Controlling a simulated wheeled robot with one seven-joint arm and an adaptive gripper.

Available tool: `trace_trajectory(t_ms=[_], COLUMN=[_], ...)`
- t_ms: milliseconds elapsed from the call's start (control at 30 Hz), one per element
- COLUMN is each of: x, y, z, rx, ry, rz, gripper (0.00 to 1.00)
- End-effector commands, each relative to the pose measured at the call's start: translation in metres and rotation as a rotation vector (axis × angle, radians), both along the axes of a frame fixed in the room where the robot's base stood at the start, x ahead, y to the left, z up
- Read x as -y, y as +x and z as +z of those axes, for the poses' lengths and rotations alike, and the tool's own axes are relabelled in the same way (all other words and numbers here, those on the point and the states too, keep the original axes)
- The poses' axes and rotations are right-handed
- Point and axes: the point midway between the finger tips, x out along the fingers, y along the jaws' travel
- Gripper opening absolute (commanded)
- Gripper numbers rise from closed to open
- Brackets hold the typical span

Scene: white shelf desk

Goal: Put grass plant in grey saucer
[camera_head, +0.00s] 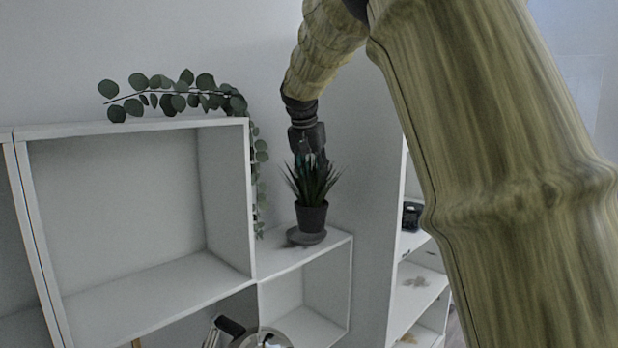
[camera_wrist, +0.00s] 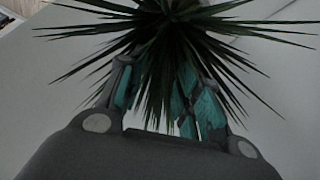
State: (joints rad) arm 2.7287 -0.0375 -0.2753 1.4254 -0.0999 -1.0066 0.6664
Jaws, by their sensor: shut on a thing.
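The grass plant (camera_head: 312,213) is a spiky green plant in a dark grey pot. It stands upright at the grey saucer (camera_head: 306,237) on top of the low shelf unit; I cannot tell whether the pot rests on the saucer or hangs just above it. My gripper (camera_head: 309,166) reaches down from above into the leaves and is shut on the plant. In the wrist view, the plant's leaves (camera_wrist: 172,30) spread around and between the teal-padded fingers of my gripper (camera_wrist: 160,95). The pot and saucer are hidden there.
A taller white shelf unit (camera_head: 150,126) stands at the left, with a trailing leafy vine (camera_head: 180,95) on its top and down its side. Another white shelf (camera_head: 420,280) with small items stands at the right. A wall is close behind the plant.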

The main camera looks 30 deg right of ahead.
Motion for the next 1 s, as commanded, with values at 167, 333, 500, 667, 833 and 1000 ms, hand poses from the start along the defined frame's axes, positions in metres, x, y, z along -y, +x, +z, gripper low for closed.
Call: trace_trajectory(t_ms=[167,333,500,667,833,1000], x=[0.005,0.007,0.008,0.008,0.008,0.008], y=[0.025,0.038,0.041,0.04,0.04,0.04], z=[0.002,-0.001,-0.005,-0.02,-0.034,-0.038], rx=[0.001,0.003,0.001,-0.002,0.001,0.003], ry=[0.0,0.0,0.0,0.0,0.0,0.0], rz=[0.0,0.001,0.0,0.001,0.0,0.001], gripper=[0.0,0.0,0.0,0.0,0.0,0.0])
